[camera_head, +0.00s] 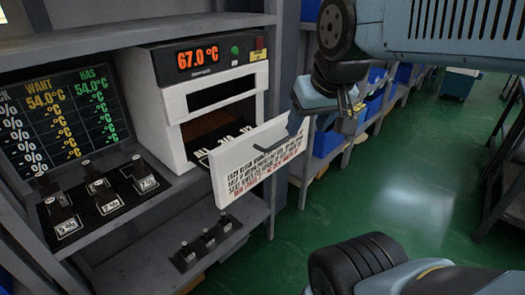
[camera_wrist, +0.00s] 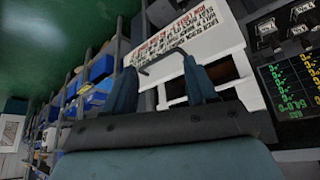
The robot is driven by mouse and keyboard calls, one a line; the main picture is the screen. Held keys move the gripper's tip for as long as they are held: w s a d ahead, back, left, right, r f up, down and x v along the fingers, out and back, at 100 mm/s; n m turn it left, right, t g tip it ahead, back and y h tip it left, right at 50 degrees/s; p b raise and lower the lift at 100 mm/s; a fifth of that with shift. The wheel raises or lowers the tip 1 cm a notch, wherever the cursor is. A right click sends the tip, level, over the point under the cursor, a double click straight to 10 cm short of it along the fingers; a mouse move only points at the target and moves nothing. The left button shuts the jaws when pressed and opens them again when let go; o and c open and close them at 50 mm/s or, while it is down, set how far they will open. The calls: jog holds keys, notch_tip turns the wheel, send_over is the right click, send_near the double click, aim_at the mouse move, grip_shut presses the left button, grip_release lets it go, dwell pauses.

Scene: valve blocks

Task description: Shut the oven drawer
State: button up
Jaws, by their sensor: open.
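The white oven (camera_head: 165,125) stands on a grey shelf, with a red 67.0 °C display. Its drawer (camera_head: 240,178) is pulled out, and its white front panel carries printed text and a dark bar handle (camera_head: 272,147). Inside the opening I see a dark interior with partly hidden lettering. My gripper (camera_head: 297,118) is at the right end of the drawer front, close to the handle. In the wrist view my gripper (camera_wrist: 160,72) has its two fingers apart, and the handle (camera_wrist: 163,58) shows between and beyond them. I cannot tell whether they touch it.
A temperature board (camera_head: 65,120) and several lever switches (camera_head: 97,190) are left of the oven. More switches (camera_head: 207,243) sit on the lower shelf. Blue bins (camera_head: 325,140) line racks behind my arm. The green floor (camera_head: 400,200) at right is clear.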

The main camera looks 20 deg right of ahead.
jog(key=shift+c, duration=0.8)
jog(key=shift+w+f, duration=0.1)
jog(key=shift+f, duration=0.05)
jog(key=shift+c, duration=0.7)
jog(key=w+f+m+g+y, duration=0.1)
jog(key=f+m, duration=0.1)
jog(key=w+f+m+g+y, duration=0.2)
jog(key=f, duration=0.1)
jog(key=w+f+m+g+y, duration=0.1)
jog(key=f+m, duration=0.1)
jog(key=shift+w+a+f+g, duration=0.15)
jog(key=shift+f+g, duration=0.15)
jog(key=shift+f, duration=0.05)
grip_shut()
jog(key=m+t+y, duration=0.5)
jog(key=m+t, duration=1)
jog(key=m, duration=0.9)
send_near(301, 132)
jog(key=x, duration=0.7)
jog(key=shift+f, duration=0.1)
